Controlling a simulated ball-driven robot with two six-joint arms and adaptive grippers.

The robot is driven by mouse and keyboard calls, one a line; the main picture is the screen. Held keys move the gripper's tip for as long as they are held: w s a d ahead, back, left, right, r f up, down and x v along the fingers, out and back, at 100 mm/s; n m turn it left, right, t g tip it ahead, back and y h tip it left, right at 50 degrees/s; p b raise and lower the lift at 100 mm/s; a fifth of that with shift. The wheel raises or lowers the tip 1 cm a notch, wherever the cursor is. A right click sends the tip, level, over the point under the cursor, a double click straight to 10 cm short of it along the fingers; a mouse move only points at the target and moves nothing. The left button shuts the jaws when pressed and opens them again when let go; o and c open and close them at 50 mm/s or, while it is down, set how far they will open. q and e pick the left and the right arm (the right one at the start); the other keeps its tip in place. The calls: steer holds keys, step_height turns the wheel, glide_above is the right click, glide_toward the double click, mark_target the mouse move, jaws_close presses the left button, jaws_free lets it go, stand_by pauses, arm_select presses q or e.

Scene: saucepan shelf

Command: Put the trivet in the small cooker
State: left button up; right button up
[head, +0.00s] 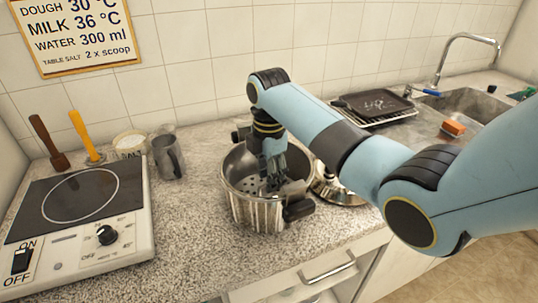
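The small cooker (256,213) is a shiny metal pot with dark handles, standing open on the speckled counter in the middle of the head view. A perforated grey metal piece, which looks like the trivet (250,184), shows inside it; whether it lies flat on the bottom is unclear. My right gripper (274,182) points down inside the pot, its fingers at or just above the perforated piece. The fingers and arm hide part of it, and I cannot tell whether they grip it. My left gripper is out of view.
A metal lid (340,192) lies right of the cooker, partly behind my arm. A hotplate (78,255), a grey jug (168,157) and a salt tub (130,145) stand left. A drying rack with a dark tray (374,104) and the sink (470,105) are at right.

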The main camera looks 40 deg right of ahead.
step_height(320, 180, up, 9)
steer(key=shift+b, duration=0.3)
stand_by(0.5)
